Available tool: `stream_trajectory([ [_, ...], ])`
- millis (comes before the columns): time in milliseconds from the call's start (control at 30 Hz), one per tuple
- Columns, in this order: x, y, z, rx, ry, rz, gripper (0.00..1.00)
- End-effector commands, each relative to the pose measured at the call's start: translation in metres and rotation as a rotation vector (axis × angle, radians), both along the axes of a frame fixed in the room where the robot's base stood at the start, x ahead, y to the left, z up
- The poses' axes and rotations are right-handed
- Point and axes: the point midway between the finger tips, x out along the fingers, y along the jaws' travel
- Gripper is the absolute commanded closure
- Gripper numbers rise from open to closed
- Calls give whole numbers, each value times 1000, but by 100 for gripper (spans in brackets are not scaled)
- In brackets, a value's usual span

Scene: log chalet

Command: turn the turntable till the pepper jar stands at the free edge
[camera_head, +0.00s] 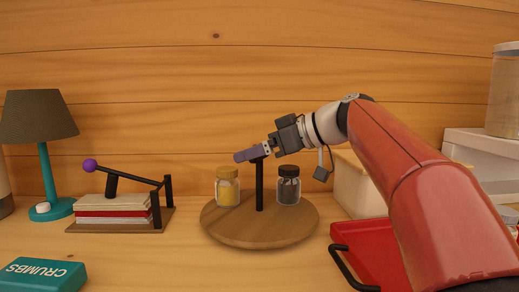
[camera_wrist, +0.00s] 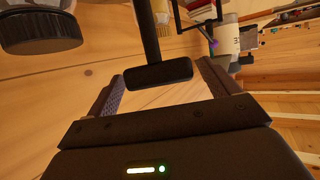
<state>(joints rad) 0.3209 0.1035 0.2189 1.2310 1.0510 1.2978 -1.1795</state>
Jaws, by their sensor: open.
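The round wooden turntable (camera_head: 260,236) stands on the counter with a black post (camera_head: 260,188) at its middle. A jar with a black lid and dark contents, apparently the pepper jar (camera_head: 289,192), stands upright on its right side. A jar with a tan lid and yellow contents (camera_head: 228,192) stands on the left. My gripper (camera_head: 246,155) is at the top of the post. In the wrist view, the post's black crossbar (camera_wrist: 158,74) lies between my open fingers (camera_wrist: 160,72), with gaps at both sides. The dark-lidded jar (camera_wrist: 40,32) shows at upper left there.
A red tray (camera_head: 368,248) with a black handle lies right of the turntable, with pale boxes behind. A purple-knobbed lever stand (camera_head: 120,217) and a teal lamp (camera_head: 48,180) are at left. A teal CRUMBS box (camera_head: 42,274) lies front left. The counter before the turntable is clear.

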Motion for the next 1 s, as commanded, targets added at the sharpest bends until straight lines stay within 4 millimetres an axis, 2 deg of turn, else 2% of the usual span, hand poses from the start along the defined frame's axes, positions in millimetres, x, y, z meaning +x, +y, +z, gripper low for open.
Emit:
stream_trajectory([
  [67, 0, 0, 0, 0, 0, 0, 13],
  [533, 0, 0, 0, 0, 0, 0, 74],
  [1000, -1, 0, -1, -1, -2, -63, 76],
])
